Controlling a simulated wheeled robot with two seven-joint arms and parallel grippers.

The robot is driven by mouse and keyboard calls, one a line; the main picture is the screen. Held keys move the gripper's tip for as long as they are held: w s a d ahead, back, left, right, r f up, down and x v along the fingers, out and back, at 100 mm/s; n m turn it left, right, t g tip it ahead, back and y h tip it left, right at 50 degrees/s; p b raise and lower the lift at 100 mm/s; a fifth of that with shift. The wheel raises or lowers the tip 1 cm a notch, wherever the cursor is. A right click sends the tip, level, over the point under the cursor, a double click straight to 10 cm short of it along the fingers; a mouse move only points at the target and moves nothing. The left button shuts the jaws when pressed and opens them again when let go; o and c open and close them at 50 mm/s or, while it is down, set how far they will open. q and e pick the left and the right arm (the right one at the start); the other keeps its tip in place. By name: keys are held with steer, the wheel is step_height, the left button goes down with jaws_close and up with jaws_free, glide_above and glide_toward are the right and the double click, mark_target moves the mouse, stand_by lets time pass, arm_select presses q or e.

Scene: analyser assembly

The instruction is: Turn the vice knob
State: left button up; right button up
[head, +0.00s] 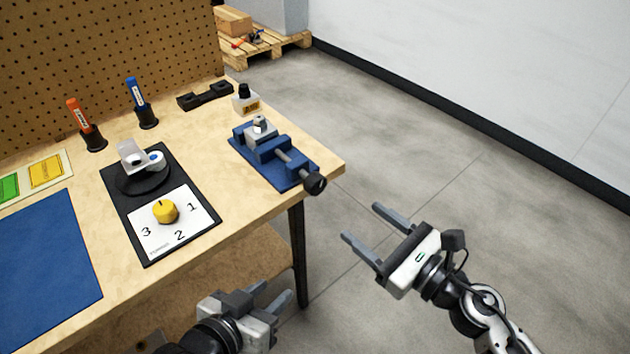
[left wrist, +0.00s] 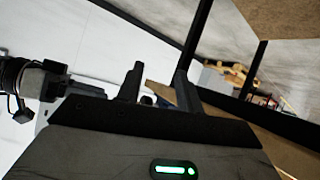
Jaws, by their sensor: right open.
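The blue vice (head: 268,153) sits near the right corner of the wooden workbench. Its black knob (head: 315,184) is at the end of the screw, sticking out past the bench's edge. A small grey metal piece (head: 259,124) sits at the vice's far end. My right gripper (head: 361,222) is open and empty, right of and below the knob in the head view, apart from it. My left gripper (head: 270,294) is low in front of the bench, away from the vice. Its fingers also show apart and empty in the left wrist view (left wrist: 158,78).
A yellow dial (head: 165,211) on a numbered plate and a black panel lie left of the vice. A small bottle (head: 245,99) and a black holder (head: 205,95) stand behind it. A bench leg (head: 299,255) is below. The floor at right is clear.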

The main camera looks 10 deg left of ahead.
mark_target(320, 187)
steer(key=x, duration=1.3)
steer(key=shift+w+a, duration=0.25)
steer(key=c, duration=1)
